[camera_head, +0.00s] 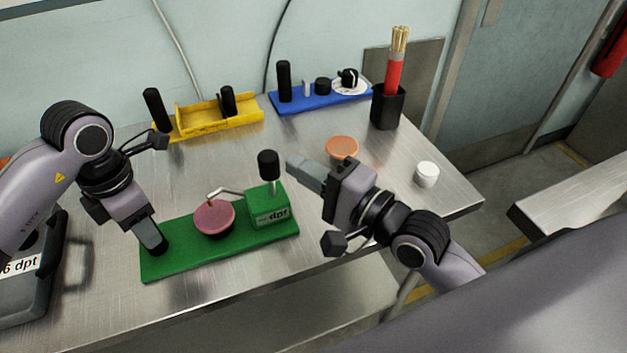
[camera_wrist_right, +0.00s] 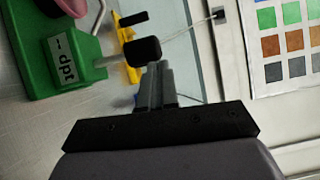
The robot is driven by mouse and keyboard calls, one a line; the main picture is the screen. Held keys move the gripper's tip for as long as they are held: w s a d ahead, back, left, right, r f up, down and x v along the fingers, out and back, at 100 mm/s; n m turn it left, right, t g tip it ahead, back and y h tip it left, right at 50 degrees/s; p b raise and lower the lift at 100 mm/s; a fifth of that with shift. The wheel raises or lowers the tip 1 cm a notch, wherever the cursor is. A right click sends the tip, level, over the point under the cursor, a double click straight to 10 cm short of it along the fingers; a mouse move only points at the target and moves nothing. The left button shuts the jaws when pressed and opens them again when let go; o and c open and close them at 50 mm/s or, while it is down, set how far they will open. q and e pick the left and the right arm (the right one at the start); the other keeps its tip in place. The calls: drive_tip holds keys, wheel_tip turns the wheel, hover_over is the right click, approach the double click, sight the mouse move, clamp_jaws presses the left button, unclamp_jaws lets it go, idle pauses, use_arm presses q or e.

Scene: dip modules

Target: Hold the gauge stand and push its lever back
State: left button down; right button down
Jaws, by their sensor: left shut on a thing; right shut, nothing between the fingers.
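The green gauge stand (camera_head: 180,259) lies on the metal table with a pink round lens (camera_head: 214,218) on it. Its box at the right end carries a "dpt" label and a lever with a black knob (camera_head: 268,163). The stand (camera_wrist_right: 35,50) and knob (camera_wrist_right: 142,52) also show in the right wrist view. My left gripper (camera_head: 152,245) is shut at the stand's left end, on its mostly hidden black handle. My right gripper (camera_head: 292,163) is shut and empty, its tips just right of the knob; I cannot tell if they touch.
A yellow stand (camera_head: 205,122) and a blue stand (camera_head: 315,100) lie behind. A black cup (camera_head: 388,108) holds a red bundle of sticks. An orange disc (camera_head: 342,148) and a white jar (camera_head: 427,174) are on the right. A dark case (camera_head: 30,285) is at the left.

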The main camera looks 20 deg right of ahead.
drive_tip(key=v, duration=0.8)
drive_tip(key=shift+s+d+r, duration=0.15)
drive_tip(key=shift+s, duration=0.1)
use_arm(q)
drive_tip(key=c, duration=0.6)
unclamp_jaws()
drive_tip(key=shift+r, duration=0.1)
drive_tip(key=shift+r, duration=3.7)
drive_tip(key=shift+r, duration=4.5)
